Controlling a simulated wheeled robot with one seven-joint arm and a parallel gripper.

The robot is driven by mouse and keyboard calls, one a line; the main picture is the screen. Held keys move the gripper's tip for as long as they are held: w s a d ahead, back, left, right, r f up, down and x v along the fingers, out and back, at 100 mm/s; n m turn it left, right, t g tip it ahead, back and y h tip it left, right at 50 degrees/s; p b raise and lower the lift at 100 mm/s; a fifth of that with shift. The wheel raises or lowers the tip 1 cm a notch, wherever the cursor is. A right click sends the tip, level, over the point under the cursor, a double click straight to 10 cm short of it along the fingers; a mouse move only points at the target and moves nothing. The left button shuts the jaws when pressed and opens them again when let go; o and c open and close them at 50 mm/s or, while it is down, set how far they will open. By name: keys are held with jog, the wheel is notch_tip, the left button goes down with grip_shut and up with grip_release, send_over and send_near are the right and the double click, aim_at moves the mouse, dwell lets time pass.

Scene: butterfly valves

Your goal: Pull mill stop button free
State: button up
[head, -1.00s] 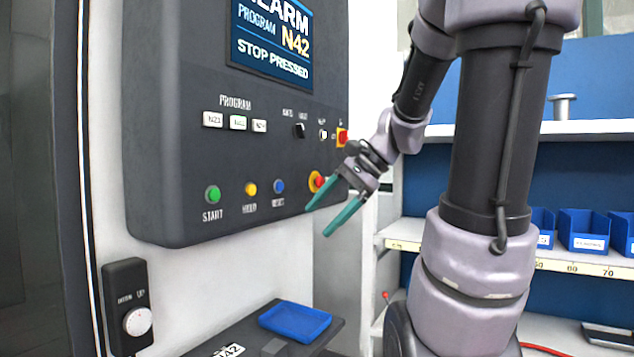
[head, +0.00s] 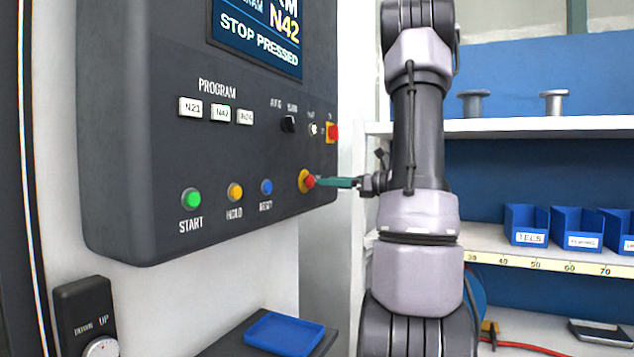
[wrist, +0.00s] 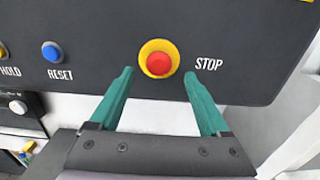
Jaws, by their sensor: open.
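The mill stop button (head: 309,181) is a red mushroom head on a yellow ring, low at the right of the dark control panel. In the wrist view the stop button (wrist: 158,63) sits between and a little beyond my fingertips, beside the word STOP. My gripper (head: 328,182) has green fingers pointing at the button from the right. In the wrist view my gripper (wrist: 158,76) is open, one finger on each side of the button, with nothing held. I cannot tell whether the fingertips reach past the red head. The panel screen (head: 258,30) reads STOP PRESSED.
A blue reset button (head: 266,187), yellow hold button (head: 235,192) and green start button (head: 190,198) line up to the left. A red switch on yellow (head: 332,132) is above. A blue tray (head: 285,333) lies below. Shelves with blue bins (head: 577,232) stand right.

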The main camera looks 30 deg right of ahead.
aim_at(313, 180)
jog(key=x, duration=0.5)
jog(key=shift+s, duration=0.1)
